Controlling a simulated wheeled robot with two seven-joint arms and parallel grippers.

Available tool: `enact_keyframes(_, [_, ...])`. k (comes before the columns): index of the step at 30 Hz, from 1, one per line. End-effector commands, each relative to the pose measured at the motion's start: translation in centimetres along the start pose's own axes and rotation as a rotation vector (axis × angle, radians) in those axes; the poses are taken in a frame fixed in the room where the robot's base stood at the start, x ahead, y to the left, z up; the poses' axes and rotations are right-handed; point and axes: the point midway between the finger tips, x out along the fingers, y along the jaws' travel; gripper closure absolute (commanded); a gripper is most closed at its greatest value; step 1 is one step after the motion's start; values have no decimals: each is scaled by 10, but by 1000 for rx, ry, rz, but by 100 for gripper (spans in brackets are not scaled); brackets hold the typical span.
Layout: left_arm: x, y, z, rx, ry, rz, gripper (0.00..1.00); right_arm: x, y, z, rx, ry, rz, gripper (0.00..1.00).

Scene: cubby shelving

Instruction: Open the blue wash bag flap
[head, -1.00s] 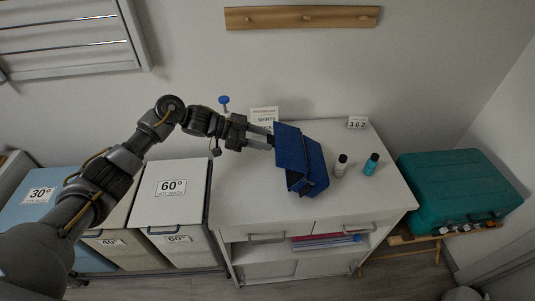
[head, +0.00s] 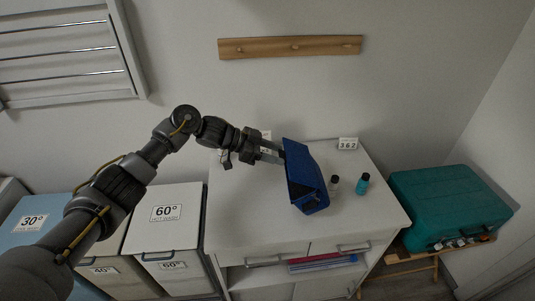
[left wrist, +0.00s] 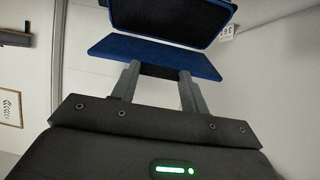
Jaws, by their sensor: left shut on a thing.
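The blue wash bag (head: 319,187) stands on the white cabinet top. Its flap (head: 297,166) is a flat blue panel raised on the left side of the bag, with a dark gap (head: 304,193) showing near its lower end. My left gripper (head: 279,154) reaches in from the left and is shut on the flap's upper left part. In the left wrist view the flap (left wrist: 150,52) lies across the fingertips, with a dark piece between the two fingers. Beyond it shows the bag's dark, blue-rimmed face (left wrist: 170,15), apart from the flap. My right gripper is out of view.
A dark-capped pale bottle (head: 334,184) and a teal bottle (head: 362,184) stand close right of the bag. The cabinet top's front left (head: 245,220) is clear. A teal case (head: 450,205) sits at the right.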

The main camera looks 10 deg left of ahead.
Motion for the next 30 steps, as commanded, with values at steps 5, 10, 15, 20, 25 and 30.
enact_keyframes(5, [1, 0, -3, 3, -3, 1, 96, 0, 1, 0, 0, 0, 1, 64])
enact_keyframes(10, [5, 0, -5, 4, -19, 3, 96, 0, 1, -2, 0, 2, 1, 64])
enact_keyframes(15, [6, 0, -6, 4, -27, 3, 96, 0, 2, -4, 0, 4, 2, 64])
enact_keyframes(20, [6, 0, -5, 4, -26, 3, 96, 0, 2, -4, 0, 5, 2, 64])
enact_keyframes(25, [6, 0, -5, 4, -26, 3, 96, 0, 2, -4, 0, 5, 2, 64])
enact_keyframes(30, [6, 0, -5, 4, -26, 3, 96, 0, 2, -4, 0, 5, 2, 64])
